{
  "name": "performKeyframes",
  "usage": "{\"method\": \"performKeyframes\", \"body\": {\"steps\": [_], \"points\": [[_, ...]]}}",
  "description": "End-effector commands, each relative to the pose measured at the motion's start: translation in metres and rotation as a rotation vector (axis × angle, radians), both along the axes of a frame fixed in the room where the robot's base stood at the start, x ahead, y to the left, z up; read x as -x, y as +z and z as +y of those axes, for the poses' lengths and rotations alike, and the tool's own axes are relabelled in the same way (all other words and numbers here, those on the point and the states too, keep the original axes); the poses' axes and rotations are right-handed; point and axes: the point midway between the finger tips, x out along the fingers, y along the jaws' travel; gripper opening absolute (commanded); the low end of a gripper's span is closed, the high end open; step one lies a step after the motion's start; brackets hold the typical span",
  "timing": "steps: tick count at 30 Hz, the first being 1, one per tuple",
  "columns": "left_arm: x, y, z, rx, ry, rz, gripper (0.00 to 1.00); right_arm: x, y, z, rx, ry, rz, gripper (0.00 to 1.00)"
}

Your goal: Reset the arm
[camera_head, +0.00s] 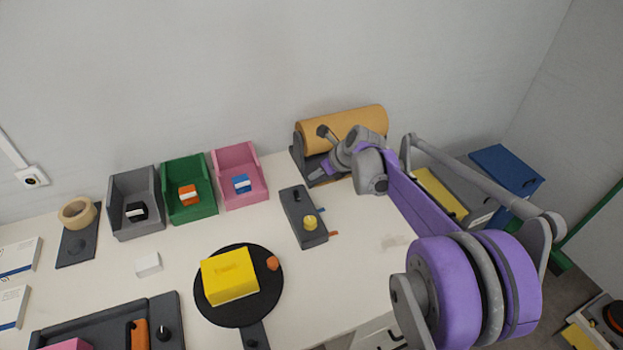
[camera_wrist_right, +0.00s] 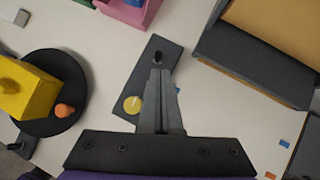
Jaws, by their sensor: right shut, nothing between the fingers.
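My right arm comes in from the right in the head view. Its purple and grey links reach back toward the paper roll stand. My right gripper (camera_head: 318,173) is small and partly hidden there, in front of the roll. In the wrist view the right gripper (camera_wrist_right: 160,75) has its two dark fingers together, with nothing between them. The fingers appear over the dark plate (camera_wrist_right: 147,75) with a yellow knob and a black peg; the same dark plate (camera_head: 299,207) stands mid-table in the head view. I cannot tell the gap between them. My left gripper is not in view.
A tan roll (camera_head: 345,128) sits at the back. Grey (camera_head: 120,230), green (camera_head: 178,215) and pink (camera_head: 236,152) bins line the wall. A yellow box (camera_head: 229,276) rests on a round black plate (camera_head: 235,318). A blue box (camera_head: 505,170) stands right. The table's front right is mostly clear.

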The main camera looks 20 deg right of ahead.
Motion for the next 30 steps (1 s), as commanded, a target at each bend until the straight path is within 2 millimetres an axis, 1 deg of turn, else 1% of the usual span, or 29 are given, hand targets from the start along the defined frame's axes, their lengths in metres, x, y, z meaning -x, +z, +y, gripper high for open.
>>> {"method": "performKeyframes", "body": {"steps": [14,17,20,23,24,26,27,29,30], "points": [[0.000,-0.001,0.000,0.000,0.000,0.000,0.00,0.001,-0.001,0.000,0.001,0.002,0.001,0.00],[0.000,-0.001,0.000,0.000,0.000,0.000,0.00,0.008,0.002,0.006,0.039,0.051,-0.009,0.00],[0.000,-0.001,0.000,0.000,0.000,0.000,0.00,0.029,0.007,0.022,0.153,0.199,-0.035,0.00],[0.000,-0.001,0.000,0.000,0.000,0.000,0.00,0.065,0.012,0.045,0.338,0.450,-0.077,0.00],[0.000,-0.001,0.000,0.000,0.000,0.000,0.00,0.082,0.013,0.054,0.422,0.568,-0.097,0.00],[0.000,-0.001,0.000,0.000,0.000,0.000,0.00,0.107,0.013,0.067,0.550,0.750,-0.126,0.00],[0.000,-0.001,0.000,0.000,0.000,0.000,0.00,0.125,0.013,0.074,0.633,0.873,-0.144,0.00],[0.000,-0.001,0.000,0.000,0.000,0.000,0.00,0.151,0.010,0.083,0.756,1.057,-0.171,0.00],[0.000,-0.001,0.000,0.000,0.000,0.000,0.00,0.168,0.008,0.089,0.836,1.182,-0.189,0.00]]}}
